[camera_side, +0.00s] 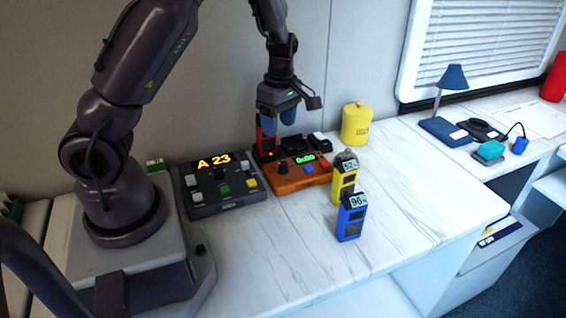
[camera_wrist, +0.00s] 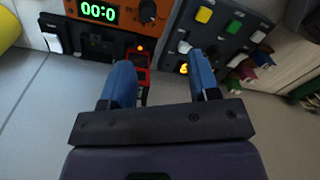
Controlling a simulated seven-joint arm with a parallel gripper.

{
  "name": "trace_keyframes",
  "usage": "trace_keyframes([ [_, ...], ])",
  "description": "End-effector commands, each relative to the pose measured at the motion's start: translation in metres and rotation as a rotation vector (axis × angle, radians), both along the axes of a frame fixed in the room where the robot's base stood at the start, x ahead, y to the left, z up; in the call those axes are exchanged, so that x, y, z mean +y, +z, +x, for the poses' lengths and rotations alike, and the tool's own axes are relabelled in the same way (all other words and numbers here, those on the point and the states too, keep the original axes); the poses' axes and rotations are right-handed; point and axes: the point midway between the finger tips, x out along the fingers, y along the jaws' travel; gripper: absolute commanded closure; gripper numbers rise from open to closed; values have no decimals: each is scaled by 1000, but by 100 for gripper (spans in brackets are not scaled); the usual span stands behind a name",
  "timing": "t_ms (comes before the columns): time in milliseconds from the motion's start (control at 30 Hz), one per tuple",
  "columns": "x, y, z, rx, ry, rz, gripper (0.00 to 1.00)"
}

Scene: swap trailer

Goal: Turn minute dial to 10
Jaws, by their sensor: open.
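The orange timer box (camera_side: 300,184) sits on the white counter. Its green display (camera_side: 305,158) looks like zeros. A dark round dial (camera_side: 283,168) and a blue button (camera_side: 308,169) are on its face. In the wrist view the timer (camera_wrist: 128,20) is partly cut off at the top, with its display (camera_wrist: 98,12) and one dark dial (camera_wrist: 148,11). I cannot read dial markings. My gripper (camera_side: 280,122) is open, its blue fingers above and behind the timer. In the wrist view the fingers (camera_wrist: 164,84) are apart, with a red device (camera_wrist: 139,66) beyond them.
A grey control panel (camera_side: 228,203) showing "A 23" stands left of the timer. Yellow (camera_side: 343,182) and blue (camera_side: 351,221) handheld units stand to its right. A yellow canister (camera_side: 355,124) is behind. The red device (camera_side: 264,143) stands close below my fingers. The front counter is clear.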

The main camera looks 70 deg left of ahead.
Motion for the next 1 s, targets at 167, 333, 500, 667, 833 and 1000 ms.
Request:
trace_keyframes([
  [167,3,6,13,-55,230,6,44],
  [333,3,1,13,-54,292,6,44],
  [500,3,-25,11,-49,291,7,44],
  [667,3,-59,11,-47,290,7,44],
  [833,3,-92,11,-50,289,7,44],
  [1000,3,-114,12,-51,289,6,44],
])
